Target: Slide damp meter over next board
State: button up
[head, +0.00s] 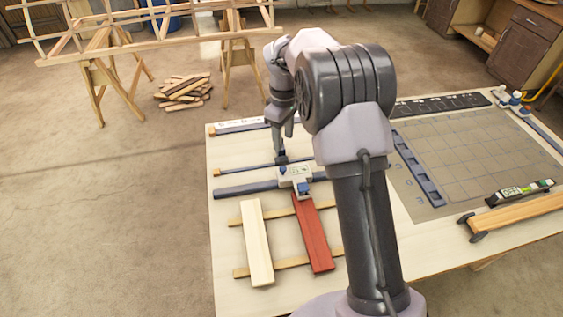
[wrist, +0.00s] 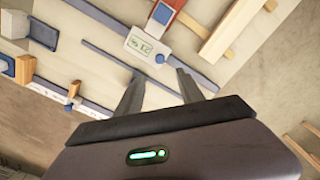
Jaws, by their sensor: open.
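The damp meter (head: 299,176) is a white box with a display and blue parts, sitting on a dark rail (head: 246,189). Its lower arm reaches over the top end of the red board (head: 312,235); a pale board (head: 257,245) lies to the left. In the wrist view the meter (wrist: 142,47) has a blue knob (wrist: 159,58) on its near side. My gripper (wrist: 158,76) is open and empty, its fingertips on either side of and just short of the knob. In the head view my gripper (head: 281,157) is at the meter's upper left; contact cannot be told.
Both boards rest across two thin wooden strips (head: 240,272). A second thin rail (head: 240,170) runs above the meter's rail. A gridded grey mat (head: 480,150) and a blue strip (head: 418,168) lie to the right, with a level (head: 520,192) near a wooden bar.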

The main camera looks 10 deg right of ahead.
aim_at(283, 167)
notch_tip(283, 167, down, 13)
jog(key=b, duration=0.3)
jog(key=shift+c, duration=0.3)
grip_shut()
jog(key=shift+w, duration=0.1)
dwell(0.8)
